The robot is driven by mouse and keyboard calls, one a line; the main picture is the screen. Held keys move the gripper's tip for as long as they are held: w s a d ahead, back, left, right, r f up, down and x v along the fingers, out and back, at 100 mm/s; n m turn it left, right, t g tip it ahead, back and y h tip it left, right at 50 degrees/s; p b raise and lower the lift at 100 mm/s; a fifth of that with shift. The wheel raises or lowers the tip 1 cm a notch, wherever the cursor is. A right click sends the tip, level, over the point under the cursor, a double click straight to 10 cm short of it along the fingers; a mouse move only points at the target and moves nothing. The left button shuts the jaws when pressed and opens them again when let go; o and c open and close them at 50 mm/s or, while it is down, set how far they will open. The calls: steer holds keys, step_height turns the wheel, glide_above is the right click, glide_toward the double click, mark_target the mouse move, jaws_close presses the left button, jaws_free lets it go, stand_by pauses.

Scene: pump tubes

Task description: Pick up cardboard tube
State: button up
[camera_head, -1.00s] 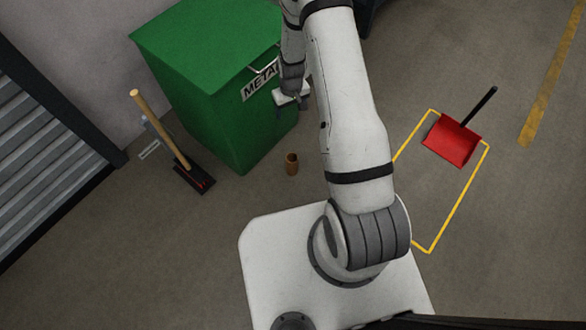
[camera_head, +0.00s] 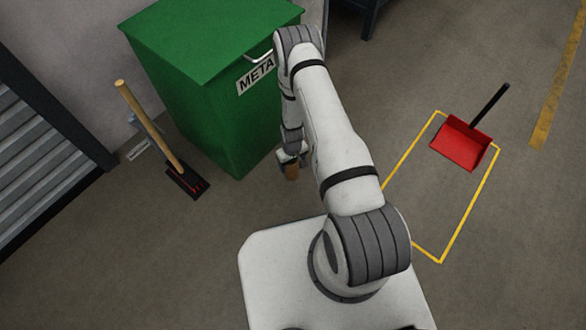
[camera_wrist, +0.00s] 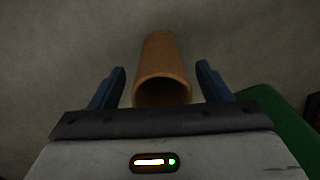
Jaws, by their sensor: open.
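The cardboard tube (camera_head: 291,172) is a short brown hollow cylinder standing on the grey floor in front of the green bin. In the wrist view the tube (camera_wrist: 161,70) shows its open end toward me, between the two blue fingers. My gripper (camera_wrist: 162,80) is open, with one finger on each side of the tube and a visible gap on both sides. In the head view my gripper (camera_head: 291,160) is low beside the tube and partly hidden by my arm.
The green bin (camera_head: 190,100) with a metal label stands close behind the tube. A broom (camera_head: 150,130) leans at the left. The floor between is clear.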

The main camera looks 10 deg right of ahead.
step_height(320, 180, down, 3)
steer(key=shift+r+b, duration=0.1)
steer(key=shift+b, duration=0.25)
steer(key=shift+r, duration=0.1)
steer(key=shift+c, duration=0.2)
steer(key=c, duration=1)
